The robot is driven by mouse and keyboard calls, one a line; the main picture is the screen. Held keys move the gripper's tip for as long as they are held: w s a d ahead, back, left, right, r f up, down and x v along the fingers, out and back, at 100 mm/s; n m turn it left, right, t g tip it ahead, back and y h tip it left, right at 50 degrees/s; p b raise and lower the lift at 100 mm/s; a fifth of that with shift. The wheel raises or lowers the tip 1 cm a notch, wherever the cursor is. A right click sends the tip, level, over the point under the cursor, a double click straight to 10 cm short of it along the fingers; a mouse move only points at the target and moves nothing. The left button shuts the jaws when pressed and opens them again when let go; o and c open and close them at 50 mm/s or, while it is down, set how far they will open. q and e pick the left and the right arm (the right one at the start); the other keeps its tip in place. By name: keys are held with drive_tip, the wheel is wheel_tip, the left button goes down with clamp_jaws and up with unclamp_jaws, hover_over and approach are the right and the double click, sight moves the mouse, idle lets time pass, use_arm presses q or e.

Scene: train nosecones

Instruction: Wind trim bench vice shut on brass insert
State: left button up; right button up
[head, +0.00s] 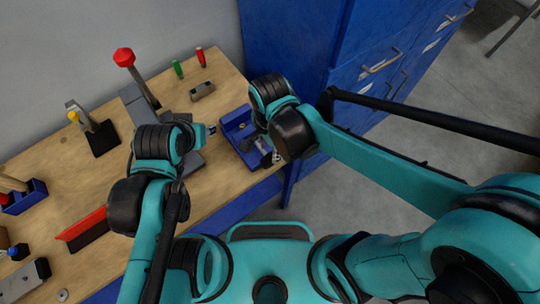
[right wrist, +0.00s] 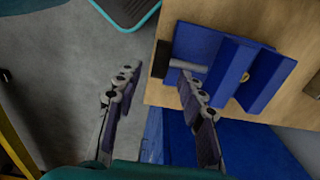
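The blue bench vice (head: 236,122) sits at the right front edge of the wooden bench. The right wrist view shows its blue jaws (right wrist: 266,72), with a small brass-coloured piece (right wrist: 245,77), likely the insert, between them. A grey screw (right wrist: 188,66) with a black handle (right wrist: 160,60) sticks out from the vice. My right gripper (right wrist: 157,76) is open, and its fingertips lie to either side of the black handle in the picture; contact cannot be told. In the head view my right gripper (head: 276,156) is beside the vice's front. My left gripper (head: 210,130) is left of the vice, its fingers mostly hidden.
A red-knobbed lever tool (head: 124,58), green (head: 178,68) and red (head: 201,57) handled tools and a small metal block (head: 202,91) stand behind. A red-topped piece (head: 82,230) lies front left. A blue cabinet (head: 290,50) stands at right. Open floor lies beyond the bench edge.

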sight(270, 156)
wheel_tip(270, 156, down, 7)
drive_tip(key=shift+r+b, duration=0.2)
drive_tip(key=shift+b, duration=0.9)
drive_tip(key=shift+c, duration=0.3)
clamp_jaws()
